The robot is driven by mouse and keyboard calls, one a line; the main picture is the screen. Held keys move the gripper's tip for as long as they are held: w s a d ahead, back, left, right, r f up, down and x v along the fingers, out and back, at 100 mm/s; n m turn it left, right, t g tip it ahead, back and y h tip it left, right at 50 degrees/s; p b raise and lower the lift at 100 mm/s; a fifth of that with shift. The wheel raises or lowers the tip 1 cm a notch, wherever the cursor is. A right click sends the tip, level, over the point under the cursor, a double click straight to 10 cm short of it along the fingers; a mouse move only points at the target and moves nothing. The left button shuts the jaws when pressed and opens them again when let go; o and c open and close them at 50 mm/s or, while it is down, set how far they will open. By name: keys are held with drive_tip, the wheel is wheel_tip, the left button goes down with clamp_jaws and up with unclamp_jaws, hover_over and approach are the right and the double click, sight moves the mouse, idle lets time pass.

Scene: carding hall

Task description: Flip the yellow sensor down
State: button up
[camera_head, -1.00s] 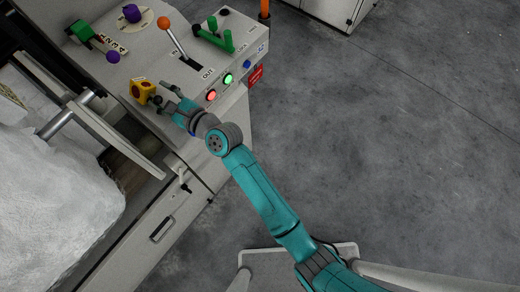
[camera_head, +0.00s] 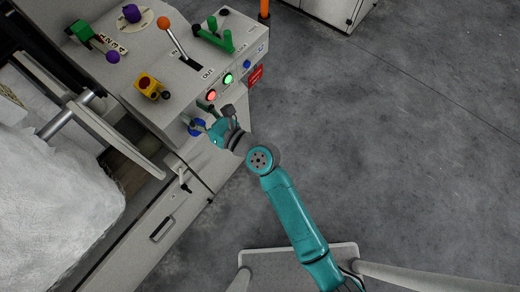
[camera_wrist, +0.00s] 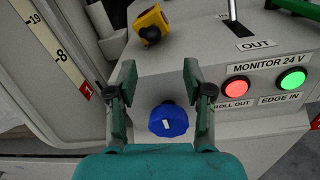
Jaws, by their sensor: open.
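The yellow sensor (camera_head: 149,86) is a small yellow block with a red round face on top and a black knob at its lower right. It sits on the console top near the front edge. In the wrist view it shows at the top (camera_wrist: 150,19), tilted, with the dark knob below it. My gripper (camera_head: 202,117) is open and empty, at the console's front edge, to the lower right of the sensor and apart from it. In the wrist view my gripper (camera_wrist: 159,72) has its fingers spread on either side of a blue knob, with the sensor beyond.
The blue knob (camera_wrist: 168,121) is on the console's front face, with lit red (camera_wrist: 236,90) and green (camera_wrist: 291,79) buttons to its right. An orange-tipped lever (camera_head: 171,33) and green handles (camera_head: 215,37) stand behind. White fibre (camera_head: 55,185) lies left. Floor at right is clear.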

drive_tip(key=s+d+f+n+t+h, duration=0.1)
drive_tip(key=s+d+f+n+h, duration=0.2)
drive_tip(key=d, duration=0.5)
drive_tip(key=s+d+f+n+t+h, duration=0.1)
drive_tip(key=s+d+f+n+h, duration=0.2)
drive_tip(key=d, duration=0.5)
drive_tip(key=shift+s+d+f+n+t, duration=0.3)
drive_tip(key=shift+s+d+f+n, duration=0.15)
drive_tip(key=shift+s+f, duration=0.9)
drive_tip(key=shift+s+r, duration=0.25)
